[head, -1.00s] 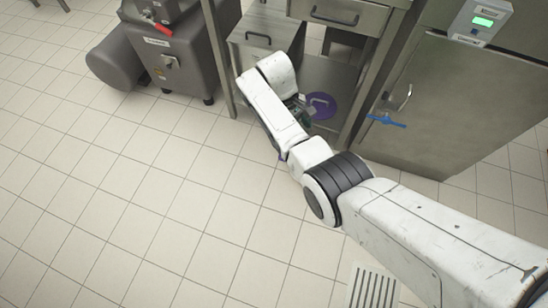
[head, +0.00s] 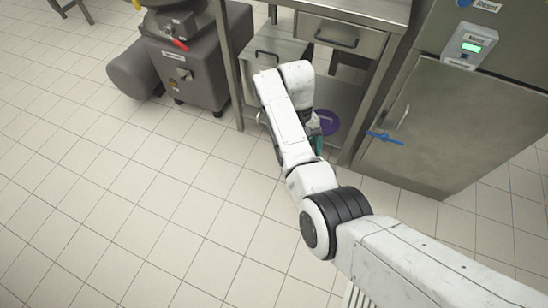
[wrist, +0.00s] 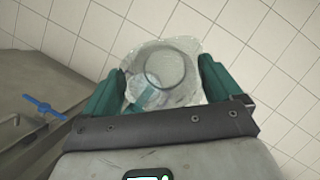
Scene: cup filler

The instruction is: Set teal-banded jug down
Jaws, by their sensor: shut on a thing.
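In the wrist view, my gripper (wrist: 162,76) has its two green fingers on either side of a clear jug (wrist: 168,60). The jug is see-through, with a round opening and a small teal patch (wrist: 146,97), perhaps its band. Floor tiles show behind it. In the head view, my forearm hides most of the gripper and jug. Only a bit of teal (head: 318,145) shows beside my wrist, and I cannot tell whether it is finger or jug band. The jug is held in front of the steel table's lower shelf.
A steel table (head: 362,17) with a drawer (head: 327,40) stands ahead. A purple round thing (head: 328,122) lies on its lower shelf. The tiled floor (head: 130,200) is clear.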

